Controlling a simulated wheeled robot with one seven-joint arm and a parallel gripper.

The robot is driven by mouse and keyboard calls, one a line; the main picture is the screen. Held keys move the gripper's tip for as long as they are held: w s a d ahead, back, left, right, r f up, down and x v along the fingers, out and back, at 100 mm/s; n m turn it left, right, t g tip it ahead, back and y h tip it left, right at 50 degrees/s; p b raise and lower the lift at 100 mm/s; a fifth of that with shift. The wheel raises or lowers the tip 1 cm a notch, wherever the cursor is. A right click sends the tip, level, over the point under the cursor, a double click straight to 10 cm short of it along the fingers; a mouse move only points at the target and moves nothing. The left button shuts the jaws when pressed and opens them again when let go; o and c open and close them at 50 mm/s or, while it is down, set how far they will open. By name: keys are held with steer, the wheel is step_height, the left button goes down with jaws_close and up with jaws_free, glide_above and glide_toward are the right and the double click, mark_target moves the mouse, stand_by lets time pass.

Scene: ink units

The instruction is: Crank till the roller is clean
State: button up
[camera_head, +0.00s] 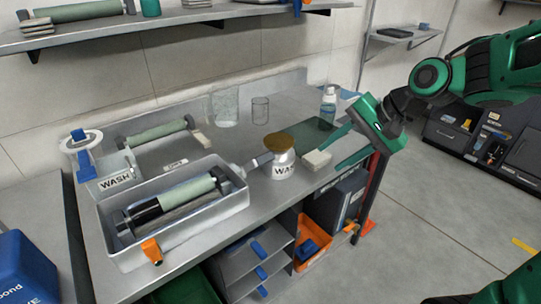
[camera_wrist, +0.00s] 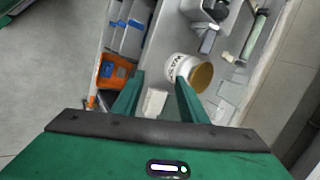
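In the head view, a roller (camera_head: 187,192) lies in a grey metal trough (camera_head: 125,259) on the bench. Most of it is pale green; its left end is black. A grey crank handle (camera_head: 262,159) sticks out past the trough's right end; it also shows in the wrist view (camera_wrist: 208,41). My gripper (camera_head: 336,143) is over the bench's right part, to the right of the crank and clear of it. Its fingers are apart with nothing held between them, as the wrist view (camera_wrist: 158,88) also shows.
A white WASH jar (camera_head: 284,168) with a brownish top stands between crank and gripper. A pale block (camera_head: 317,158) lies near the fingers. A bottle (camera_head: 328,101) and glass vessels (camera_head: 260,110) stand behind. An orange clip (camera_head: 151,251) sits on the trough's front.

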mark_target(269, 156)
steer(key=w+a+r+m+y, duration=0.1)
steer(key=w+a+r+y, duration=0.15)
steer(key=a, duration=0.65)
steer(key=x, duration=1)
steer(key=shift+d, duration=0.1)
jaws_close()
